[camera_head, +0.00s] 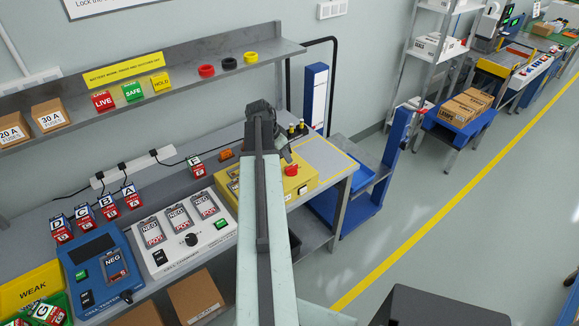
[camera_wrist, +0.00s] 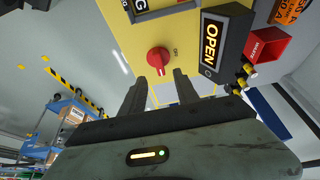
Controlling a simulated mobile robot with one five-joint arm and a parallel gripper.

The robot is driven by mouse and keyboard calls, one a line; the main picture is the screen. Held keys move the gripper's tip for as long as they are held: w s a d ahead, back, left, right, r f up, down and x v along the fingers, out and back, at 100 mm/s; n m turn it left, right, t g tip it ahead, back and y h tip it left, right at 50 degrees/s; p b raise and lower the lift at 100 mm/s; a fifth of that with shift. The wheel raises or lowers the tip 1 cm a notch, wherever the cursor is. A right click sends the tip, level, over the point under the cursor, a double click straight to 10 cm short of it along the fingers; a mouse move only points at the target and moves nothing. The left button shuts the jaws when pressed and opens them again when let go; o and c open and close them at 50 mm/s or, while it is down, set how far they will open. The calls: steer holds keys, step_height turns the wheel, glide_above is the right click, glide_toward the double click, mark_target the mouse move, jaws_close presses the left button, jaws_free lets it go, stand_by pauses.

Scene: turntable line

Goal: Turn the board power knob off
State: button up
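The board is a yellow panel (camera_head: 304,184) at the right end of the bench in the head view, partly hidden by my arm. A red knob (camera_head: 291,170) sits on it. In the wrist view the red knob (camera_wrist: 158,59) stands on the yellow face (camera_wrist: 143,32), with a small, hard-to-read label just right of it. My gripper (camera_wrist: 161,78) is open and empty, its two dark fingers pointing at the knob. The knob shows just beyond the fingertips, roughly between them; I cannot tell whether they touch. A dark box lit "OPEN" (camera_wrist: 211,42) stands beside the knob.
In the wrist view a red block (camera_wrist: 268,45) and yellow-black posts (camera_wrist: 243,78) stand right of the "OPEN" box. A white charger (camera_head: 188,235) and blue tester (camera_head: 100,268) lie left of my arm. A shelf (camera_head: 150,90) runs above the bench. The right aisle is clear.

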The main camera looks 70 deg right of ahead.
mark_target(290, 167)
steer(key=b+x, duration=0.7)
steer(key=x, duration=0.1)
steer(key=shift+w+a, duration=0.1)
steer(key=shift+w, duration=0.1)
steer(key=shift+r, duration=0.15)
